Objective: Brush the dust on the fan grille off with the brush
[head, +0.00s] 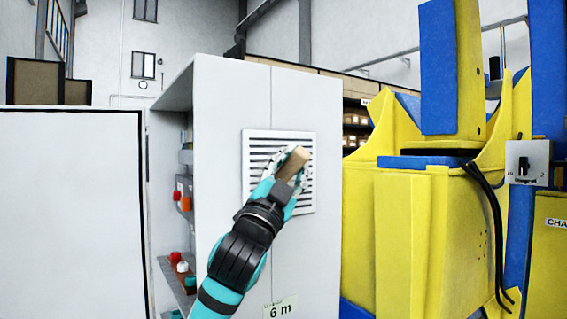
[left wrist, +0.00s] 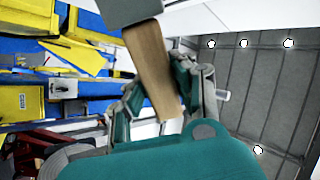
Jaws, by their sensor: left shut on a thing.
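The fan grille (head: 256,150) is a white slatted square on the side of a grey cabinet. My left gripper (head: 287,172) is in front of its lower right half, shut on the brush (head: 294,164), whose wooden handle shows. In the left wrist view the brush (left wrist: 150,62) sits between the fingers of the left gripper (left wrist: 160,100), with a grey block at its far end. The brush and gripper hide part of the grille. I cannot tell whether the brush touches the slats, and no dust can be made out. My right gripper is not in view.
The grey cabinet (head: 230,100) is open on its left, with shelves of small red and orange items (head: 180,200). A large yellow and blue machine (head: 420,220) stands close on the right. A white panel (head: 70,200) is at the left.

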